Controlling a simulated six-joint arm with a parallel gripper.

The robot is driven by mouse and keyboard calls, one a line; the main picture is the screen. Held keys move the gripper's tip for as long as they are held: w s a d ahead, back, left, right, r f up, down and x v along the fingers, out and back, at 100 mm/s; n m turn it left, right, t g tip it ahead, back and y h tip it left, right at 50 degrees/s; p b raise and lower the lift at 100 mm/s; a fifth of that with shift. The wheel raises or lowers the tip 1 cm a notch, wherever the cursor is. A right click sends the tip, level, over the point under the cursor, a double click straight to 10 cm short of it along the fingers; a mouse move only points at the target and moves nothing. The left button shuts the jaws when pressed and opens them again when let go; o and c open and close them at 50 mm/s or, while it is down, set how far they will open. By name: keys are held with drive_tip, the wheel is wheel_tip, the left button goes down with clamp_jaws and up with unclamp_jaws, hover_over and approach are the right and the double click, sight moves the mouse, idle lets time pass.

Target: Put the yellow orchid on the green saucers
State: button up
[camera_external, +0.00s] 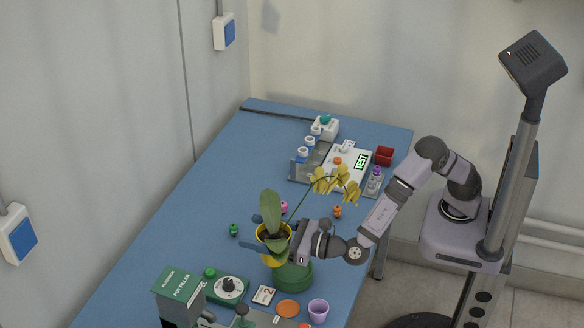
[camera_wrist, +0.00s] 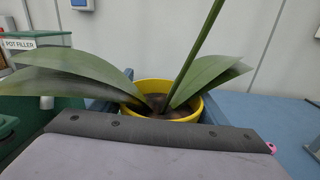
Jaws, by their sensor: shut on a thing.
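The yellow orchid (camera_external: 338,183) has a yellow pot (camera_external: 262,234), broad green leaves and one tall stem arching right with yellow blooms. My gripper (camera_external: 274,246) is shut on the pot, one finger on each side; the pot is upright. The wrist view shows the pot (camera_wrist: 180,116), leaves and lower stem; the blooms are out of that view. A round green stack (camera_external: 294,276), apparently the green saucers, stands just below and right of the pot, partly hidden by my gripper. I cannot tell whether the pot touches anything beneath it.
A green-topped pot filler (camera_external: 180,284) and a green dial device (camera_external: 228,288) stand at the front left. An orange saucer (camera_external: 288,308) and a purple cup (camera_external: 318,311) are in front. A test station (camera_external: 346,166) stands behind. The table's left middle (camera_external: 190,205) is clear.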

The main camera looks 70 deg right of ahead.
drive_tip(key=shift+f, duration=1.75)
drive_tip(key=shift+f, duration=0.1)
drive_tip(key=shift+f, duration=0.1)
drive_tip(key=o, duration=1.4)
drive_tip(key=shift+c, duration=0.2)
drive_tip(key=shift+s, duration=0.2)
drive_tip(key=s, duration=0.4)
drive_tip(key=s+b, duration=0.1)
drive_tip(key=s, duration=0.2)
drive_tip(key=s+d, duration=0.1)
drive_tip(key=s, duration=0.3)
drive_tip(key=shift+s+b, duration=0.35)
